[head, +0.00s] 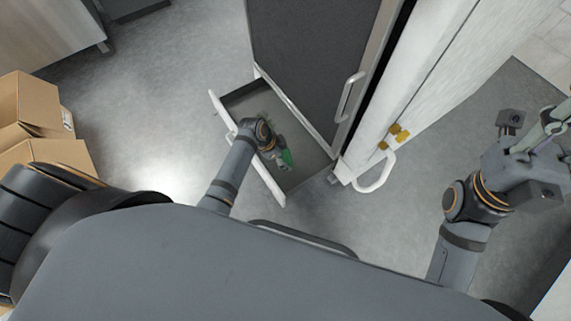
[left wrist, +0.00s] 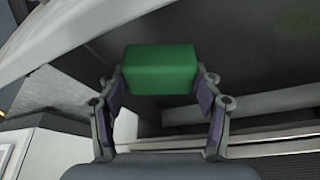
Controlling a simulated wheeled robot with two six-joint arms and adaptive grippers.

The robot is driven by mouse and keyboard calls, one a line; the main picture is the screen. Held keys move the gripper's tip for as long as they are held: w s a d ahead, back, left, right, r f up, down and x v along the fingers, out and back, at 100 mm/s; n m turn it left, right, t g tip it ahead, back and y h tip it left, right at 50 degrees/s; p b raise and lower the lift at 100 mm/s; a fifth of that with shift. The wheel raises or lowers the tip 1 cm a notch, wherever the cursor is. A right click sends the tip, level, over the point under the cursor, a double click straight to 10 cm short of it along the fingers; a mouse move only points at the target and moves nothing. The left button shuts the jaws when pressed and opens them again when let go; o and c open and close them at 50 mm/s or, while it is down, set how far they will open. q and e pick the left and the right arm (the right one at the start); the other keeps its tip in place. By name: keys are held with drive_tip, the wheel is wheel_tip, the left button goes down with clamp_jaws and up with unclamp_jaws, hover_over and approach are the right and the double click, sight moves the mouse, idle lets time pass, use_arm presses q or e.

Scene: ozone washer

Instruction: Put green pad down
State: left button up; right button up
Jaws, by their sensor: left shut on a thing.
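The green pad (left wrist: 160,68) is a small green block. In the left wrist view it sits between the fingertips of my left gripper (left wrist: 160,90), which is shut on it. In the head view the green pad (head: 286,158) shows at the end of my left gripper (head: 279,152), over the open drawer (head: 309,158) at the bottom of the dark cabinet. I cannot tell whether the pad touches the drawer floor. My right gripper (head: 540,130) is at the right of the head view, away from the drawer; its fingers are partly cut off by the edge.
The dark cabinet door (head: 310,50) stands above the drawer, beside a white door with a handle (head: 378,173). The drawer's white front wall (head: 222,108) is close to my left arm. Cardboard boxes (head: 30,105) stand at the left. Grey floor is clear between them.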

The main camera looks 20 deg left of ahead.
use_arm(q)
drive_tip(key=f+b, duration=0.1)
drive_tip(key=f, duration=0.1)
drive_tip(key=f+b, duration=0.1)
drive_tip(key=f, duration=0.1)
drive_tip(key=shift+s+d+f+b, duration=0.1)
drive_tip(key=shift+s+d+b, duration=0.05)
drive_tip(key=shift+d+b, duration=0.2)
drive_tip(key=o, duration=1)
